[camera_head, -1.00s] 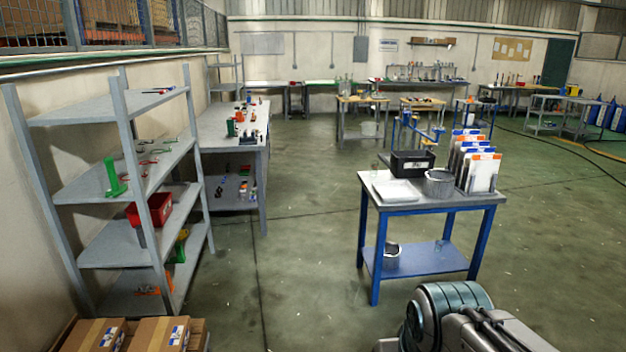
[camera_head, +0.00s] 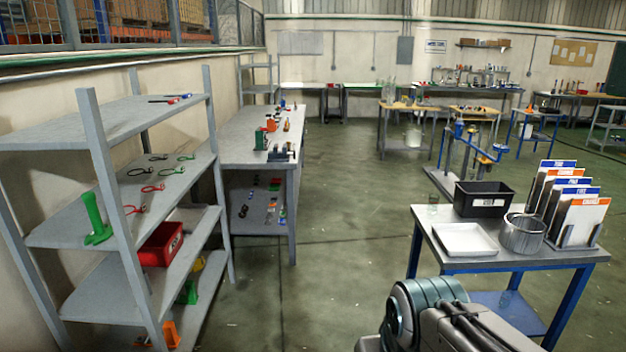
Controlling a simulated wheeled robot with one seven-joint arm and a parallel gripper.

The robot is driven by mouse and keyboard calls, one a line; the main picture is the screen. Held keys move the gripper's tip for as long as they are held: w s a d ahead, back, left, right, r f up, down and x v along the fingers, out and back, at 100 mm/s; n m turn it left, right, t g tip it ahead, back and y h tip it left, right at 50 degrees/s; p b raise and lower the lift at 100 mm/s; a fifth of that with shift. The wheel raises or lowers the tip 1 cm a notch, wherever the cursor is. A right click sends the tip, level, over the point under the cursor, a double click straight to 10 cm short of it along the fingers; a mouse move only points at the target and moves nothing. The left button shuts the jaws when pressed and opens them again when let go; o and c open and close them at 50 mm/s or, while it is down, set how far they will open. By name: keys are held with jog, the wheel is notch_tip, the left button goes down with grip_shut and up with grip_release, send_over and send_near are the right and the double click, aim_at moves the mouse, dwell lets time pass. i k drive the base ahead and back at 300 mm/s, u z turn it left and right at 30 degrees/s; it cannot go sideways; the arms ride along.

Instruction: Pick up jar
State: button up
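A small clear glass vessel (camera_head: 433,210), which looks like a jar, stands at the back left corner of the blue-legged table (camera_head: 470,258). A shiny grey round pot (camera_head: 522,236) stands on the same tabletop, right of a white tray (camera_head: 464,239). I cannot tell for sure which thing is the jar. Part of my arm shows at the bottom, in front of the table. My gripper is not in view.
A black bin (camera_head: 482,198) and a rack of upright folders (camera_head: 572,210) share the tabletop. A grey shelf unit (camera_head: 125,118) stands at the left, with a long workbench (camera_head: 238,136) behind it. The floor (camera_head: 335,220) between is clear.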

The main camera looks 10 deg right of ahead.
aim_at(433, 204)
jog(key=i, duration=1.55)
jog(key=z, duration=0.45)
jog(key=i, duration=1.55)
jog(key=z, duration=0.35)
jog(key=i, duration=0.65)
jog(key=z, duration=0.15)
